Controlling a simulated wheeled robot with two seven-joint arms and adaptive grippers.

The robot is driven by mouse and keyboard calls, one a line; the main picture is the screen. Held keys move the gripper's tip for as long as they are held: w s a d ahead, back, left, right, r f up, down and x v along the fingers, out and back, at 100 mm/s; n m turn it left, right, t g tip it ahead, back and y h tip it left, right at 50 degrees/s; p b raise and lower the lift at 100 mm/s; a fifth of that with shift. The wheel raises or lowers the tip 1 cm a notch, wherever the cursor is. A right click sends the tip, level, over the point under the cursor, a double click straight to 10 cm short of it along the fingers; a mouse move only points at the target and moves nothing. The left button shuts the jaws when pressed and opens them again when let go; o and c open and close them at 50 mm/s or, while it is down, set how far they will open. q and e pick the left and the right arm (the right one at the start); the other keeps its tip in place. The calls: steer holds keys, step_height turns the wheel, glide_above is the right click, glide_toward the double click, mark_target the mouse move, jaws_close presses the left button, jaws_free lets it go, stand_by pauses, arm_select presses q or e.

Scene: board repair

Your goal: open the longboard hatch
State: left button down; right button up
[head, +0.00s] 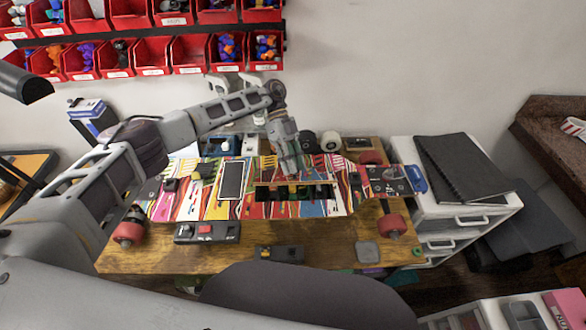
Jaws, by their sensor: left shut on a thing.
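The longboard (335,206), with a colourful striped deck and red wheels, lies across the wooden workbench. A long dark opening (310,194) shows in the middle of its deck. The hatch (265,183) shows as a thin brownish edge along the far side of this opening, seen nearly edge-on. My left gripper (291,176) reaches down from behind and is shut on the hatch; its fingertips partly hide the contact. How far the hatch is tilted is hard to tell. My right gripper is not in view.
A black-framed panel (231,180) sits on the deck left of the opening. Small devices (207,232) and (278,253) a dark box lie on the bench's near side. Loose wheels (330,141) stand behind the board. A white drawer unit (450,208) with a black notebook (463,167) stands at the right.

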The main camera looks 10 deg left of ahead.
arm_select(q)
steer(key=shift+w+r, duration=0.2)
steer(key=shift+w, duration=0.05)
stand_by(0.4)
steer(key=c, duration=1.2)
jaws_free()
steer(key=shift+a+r, duration=0.1)
steer(key=shift+r, duration=4.85)
